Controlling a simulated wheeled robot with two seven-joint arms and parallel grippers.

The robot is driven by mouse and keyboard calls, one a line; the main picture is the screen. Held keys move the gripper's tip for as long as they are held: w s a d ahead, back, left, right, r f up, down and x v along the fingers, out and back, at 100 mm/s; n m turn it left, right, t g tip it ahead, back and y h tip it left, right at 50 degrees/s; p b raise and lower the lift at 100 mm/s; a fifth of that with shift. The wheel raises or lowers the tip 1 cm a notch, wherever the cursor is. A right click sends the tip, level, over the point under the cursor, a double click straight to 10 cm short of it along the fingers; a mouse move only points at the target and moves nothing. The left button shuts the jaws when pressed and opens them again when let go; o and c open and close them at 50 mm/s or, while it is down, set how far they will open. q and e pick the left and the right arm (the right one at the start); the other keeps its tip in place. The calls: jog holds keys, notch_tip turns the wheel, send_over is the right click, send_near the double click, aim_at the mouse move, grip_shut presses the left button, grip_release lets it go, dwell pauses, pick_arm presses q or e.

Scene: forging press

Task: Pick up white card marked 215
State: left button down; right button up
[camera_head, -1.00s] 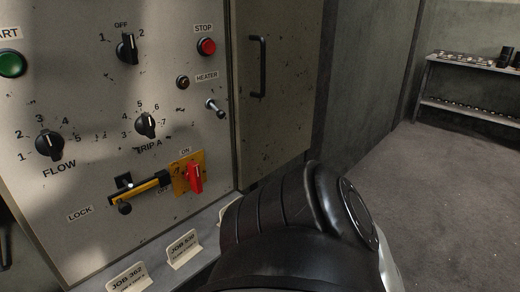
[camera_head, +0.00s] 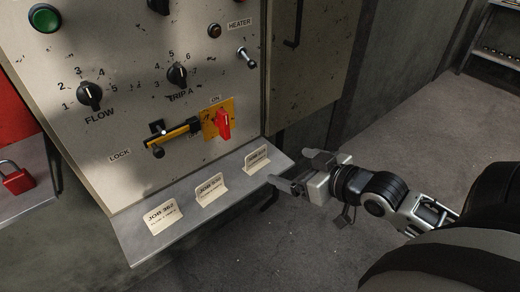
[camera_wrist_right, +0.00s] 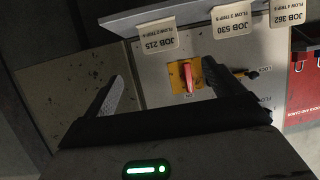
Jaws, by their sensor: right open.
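The white card marked JOB 215 (camera_head: 257,159) stands at the right end of the grey ledge (camera_head: 190,226) under the control panel. Its number is blurred in the head view. In the wrist view the card (camera_wrist_right: 157,36) reads JOB 215 upside down, at the top and beyond the fingertips. My right gripper (camera_head: 290,168) is open and empty, just right of the card and apart from it. Its two spread fingers also show in the wrist view (camera_wrist_right: 164,74). My left gripper is not in view.
Cards JOB 530 (camera_head: 210,189) and JOB 362 (camera_head: 162,216) stand left on the same ledge. Above are a red switch handle (camera_head: 223,124) and a yellow-black lock bar (camera_head: 177,136). A red padlock (camera_head: 17,179) lies on a side shelf. Floor right of the ledge is open.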

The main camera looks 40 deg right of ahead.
aim_at(257, 154)
jog(key=x, duration=0.9)
jog(key=shift+w+r, duration=0.1)
jog(key=shift+w, duration=0.05)
jog(key=shift+x, duration=3.15)
jog(key=shift+a, duration=0.1)
jog(key=c, duration=1)
